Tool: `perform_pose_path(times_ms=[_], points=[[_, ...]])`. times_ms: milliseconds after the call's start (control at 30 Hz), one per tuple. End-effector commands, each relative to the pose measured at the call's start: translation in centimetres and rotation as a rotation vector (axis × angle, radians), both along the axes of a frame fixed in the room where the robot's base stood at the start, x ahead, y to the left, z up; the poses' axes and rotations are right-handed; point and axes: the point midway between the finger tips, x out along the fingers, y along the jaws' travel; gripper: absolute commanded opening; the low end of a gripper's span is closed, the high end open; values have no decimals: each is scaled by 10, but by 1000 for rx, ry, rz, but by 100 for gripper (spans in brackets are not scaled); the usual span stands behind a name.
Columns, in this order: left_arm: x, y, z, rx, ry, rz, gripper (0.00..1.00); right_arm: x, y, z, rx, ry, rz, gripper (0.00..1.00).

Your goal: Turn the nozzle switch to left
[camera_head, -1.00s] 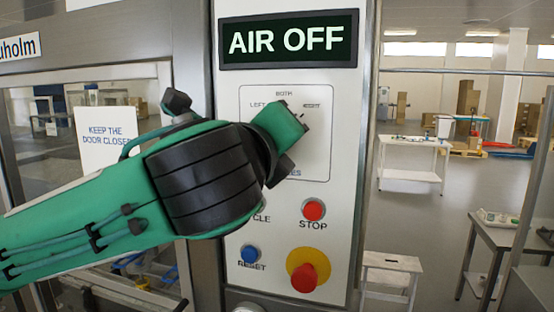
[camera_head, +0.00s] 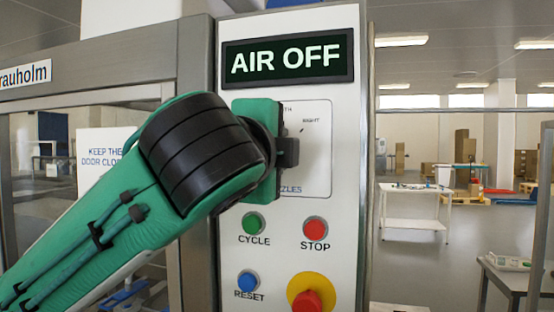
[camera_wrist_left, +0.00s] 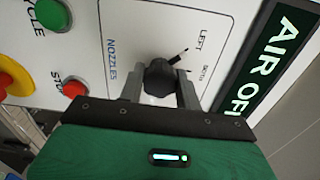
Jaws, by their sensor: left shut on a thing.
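The nozzle switch (camera_wrist_left: 158,80) is a dark knob on the white panel, seen in the left wrist view. A thin dark mark with a pale tip extends from it toward the LEFT label (camera_wrist_left: 201,38); the BOTH label is beside that. My left gripper (camera_wrist_left: 160,92) has one finger on each side of the knob and is shut on it. In the head view my left gripper (camera_head: 290,152) is against the panel, and its green body and wrist hide the knob and the LEFT label. The RIGHT label (camera_head: 311,121) shows there. My right gripper is not in view.
The AIR OFF display (camera_head: 288,60) is above the switch area. Below are the green CYCLE button (camera_head: 254,222), red STOP button (camera_head: 315,228), blue RESET button (camera_head: 248,281) and a red mushroom button (camera_head: 307,300) on yellow. A glazed door frame stands at left.

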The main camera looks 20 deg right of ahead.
Motion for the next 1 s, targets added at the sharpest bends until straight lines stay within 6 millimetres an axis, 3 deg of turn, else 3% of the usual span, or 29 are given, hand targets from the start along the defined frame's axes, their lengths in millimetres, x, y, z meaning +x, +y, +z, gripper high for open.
perform_pose_path(times_ms=[633, 667, 767, 1000], points=[[0, 0, 0, -44, 31, 1, 11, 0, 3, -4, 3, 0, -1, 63], [0, 0, 0, -44, 31, 1, 36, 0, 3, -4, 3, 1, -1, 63], [0, 0, 0, -44, 31, 1, 56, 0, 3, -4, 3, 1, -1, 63], [0, 0, 0, -44, 30, 1, 56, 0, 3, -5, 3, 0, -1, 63]])
